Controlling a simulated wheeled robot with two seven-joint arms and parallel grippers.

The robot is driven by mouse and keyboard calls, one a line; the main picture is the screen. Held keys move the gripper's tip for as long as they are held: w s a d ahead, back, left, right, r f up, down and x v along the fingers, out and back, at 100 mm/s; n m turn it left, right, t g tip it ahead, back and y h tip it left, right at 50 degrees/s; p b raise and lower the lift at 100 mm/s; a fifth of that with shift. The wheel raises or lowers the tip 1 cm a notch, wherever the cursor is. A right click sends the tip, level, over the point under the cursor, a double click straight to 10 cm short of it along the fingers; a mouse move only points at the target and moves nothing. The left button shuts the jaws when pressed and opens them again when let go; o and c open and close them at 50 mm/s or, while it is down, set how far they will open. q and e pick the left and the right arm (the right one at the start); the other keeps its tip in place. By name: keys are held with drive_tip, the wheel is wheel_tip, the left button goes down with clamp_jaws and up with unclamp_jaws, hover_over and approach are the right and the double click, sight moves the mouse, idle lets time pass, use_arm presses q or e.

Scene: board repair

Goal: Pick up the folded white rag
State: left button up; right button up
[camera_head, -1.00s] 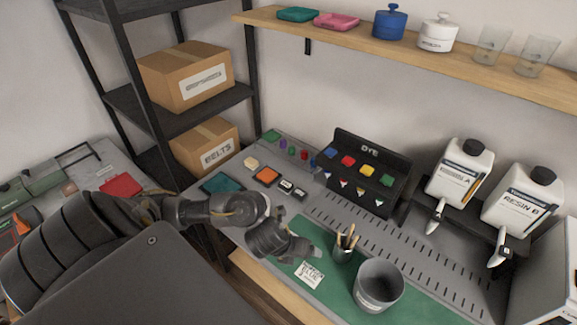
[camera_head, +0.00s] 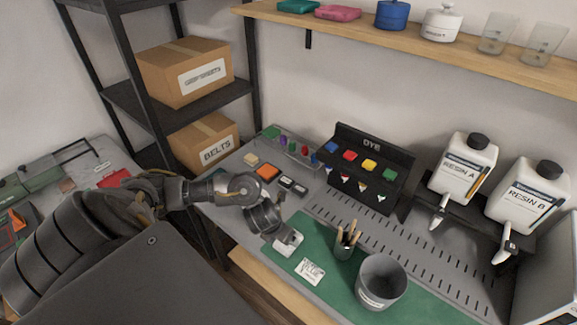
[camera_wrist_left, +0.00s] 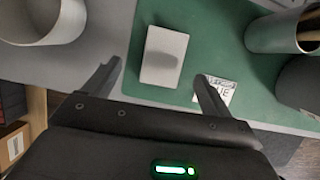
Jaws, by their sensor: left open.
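The folded white rag (camera_wrist_left: 164,56) is a small pale rectangle lying on the green mat near its edge. In the left wrist view it lies just beyond and between the fingertips of my left gripper (camera_wrist_left: 158,82), which is open and empty. The fingers are apart from the rag, one to each side, and a soft shadow falls on its lower part. In the head view the rag (camera_head: 291,245) shows partly beneath my left gripper (camera_head: 277,234), whose fingers are hard to make out. My right gripper is not in view.
A white label card (camera_head: 309,271) lies on the green mat (camera_head: 330,290) near the rag. A cup of brushes or sticks (camera_head: 346,243) and a grey bucket (camera_head: 381,282) stand to the right. Small coloured pieces and the dye rack (camera_head: 368,165) are behind.

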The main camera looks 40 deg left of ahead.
sight(286, 250)
use_arm(q)
drive_tip(key=shift+d+b+x, duration=0.15)
drive_tip(key=shift+b+x, duration=0.1)
drive_tip(key=shift+x, duration=1.05)
drive_tip(key=shift+d+b+x, duration=0.2)
drive_tip(key=shift+b+x, duration=0.05)
drive_tip(key=shift+x, duration=1.05)
drive_tip(key=shift+f, duration=0.2)
drive_tip(key=c, duration=1.1)
